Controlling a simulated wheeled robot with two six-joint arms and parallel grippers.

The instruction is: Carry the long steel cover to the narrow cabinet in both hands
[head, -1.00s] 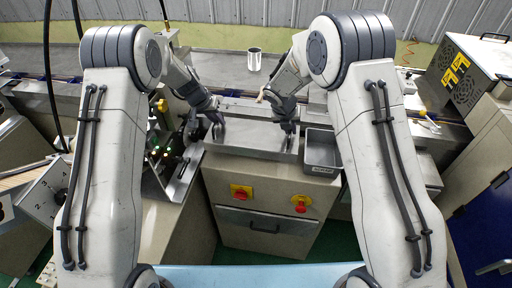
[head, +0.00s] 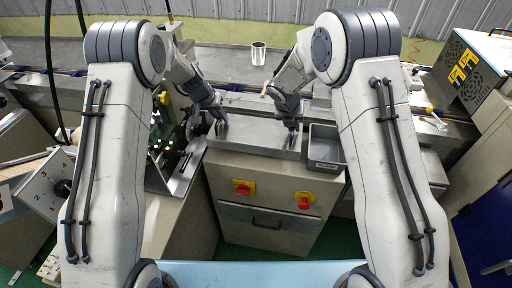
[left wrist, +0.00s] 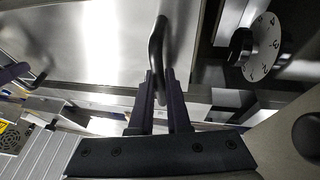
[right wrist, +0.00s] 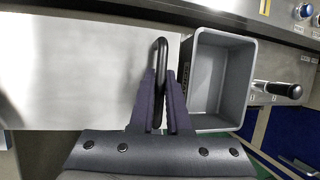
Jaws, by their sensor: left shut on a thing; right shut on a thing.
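The long steel cover (head: 255,136) is a flat bright plate with a dark handle near each end. In the head view it is level over the front of the machine, above a beige cabinet (head: 268,212) with a drawer. I cannot tell if it touches what is under it. My left gripper (head: 221,120) is shut on its left handle (left wrist: 156,45), also seen in the left wrist view. My right gripper (head: 292,122) is shut on its right handle (right wrist: 160,58), also seen in the right wrist view. I cannot tell which body is the narrow cabinet.
A grey open bin (head: 325,147) stands close to the cover's right end. A numbered dial (head: 62,187) and lit machine parts (head: 165,148) are at left. A white cup (head: 258,53) stands on the back surface. A vented box (head: 476,70) is at back right.

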